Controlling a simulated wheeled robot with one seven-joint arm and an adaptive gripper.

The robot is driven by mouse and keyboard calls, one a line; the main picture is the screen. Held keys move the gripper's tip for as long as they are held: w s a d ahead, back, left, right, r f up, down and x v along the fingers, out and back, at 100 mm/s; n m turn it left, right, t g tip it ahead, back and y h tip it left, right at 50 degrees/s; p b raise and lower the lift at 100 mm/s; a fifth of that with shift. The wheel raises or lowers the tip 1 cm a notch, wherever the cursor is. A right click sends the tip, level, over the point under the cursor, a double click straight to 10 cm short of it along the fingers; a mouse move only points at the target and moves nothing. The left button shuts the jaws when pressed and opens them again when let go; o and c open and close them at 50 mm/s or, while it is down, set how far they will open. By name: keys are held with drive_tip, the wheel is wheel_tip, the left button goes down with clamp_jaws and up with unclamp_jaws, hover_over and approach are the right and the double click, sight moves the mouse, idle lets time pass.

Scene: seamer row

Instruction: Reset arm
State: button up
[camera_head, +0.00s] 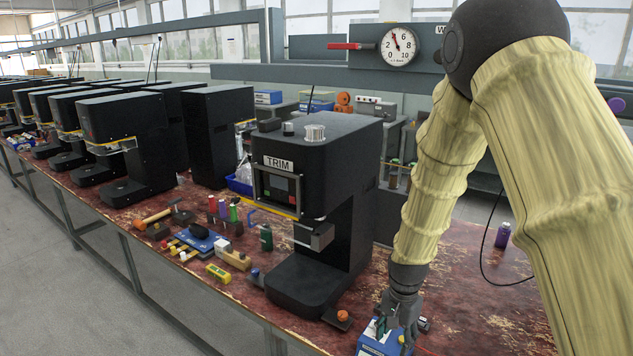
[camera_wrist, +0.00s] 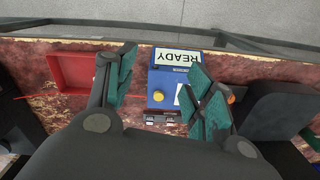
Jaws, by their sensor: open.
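My gripper (camera_head: 400,318) hangs pointing down at the front right of the bench, beside the black TRIM machine (camera_head: 318,140). In the wrist view my gripper (camera_wrist: 160,85) has its two green-padded fingers spread wide apart with nothing held between them. Below and between the fingers is a blue box (camera_wrist: 164,78) with a white READY label (camera_wrist: 178,56) and a yellow round button. The blue box (camera_head: 372,347) is partly hidden by my gripper in the head view. My arm wears a pale yellow sleeve.
A red tray (camera_wrist: 70,72) lies left of the blue box in the wrist view. An orange knob (camera_head: 343,316) is at the TRIM machine's base. Tools, a yellow block (camera_head: 218,273) and coloured bottles crowd the bench left of it.

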drive_tip(key=s+d+f+n+b, duration=0.1)
drive_tip(key=s+f+n, duration=0.1)
drive_tip(key=s+f, duration=0.7)
drive_tip(key=s+d+f+n+b, duration=0.1)
drive_tip(key=s+d+f+n, duration=0.1)
drive_tip(key=s+f, duration=0.7)
drive_tip(key=s+f+n+b, duration=0.1)
drive_tip(key=s+f+n, duration=0.1)
drive_tip(key=s+f, duration=0.3)
drive_tip(key=s+f+n, duration=0.2)
drive_tip(key=s+f, duration=0.3)
drive_tip(key=s, duration=0.8)
drive_tip(key=shift+f+n+b, duration=0.35)
drive_tip(key=shift+n, duration=0.05)
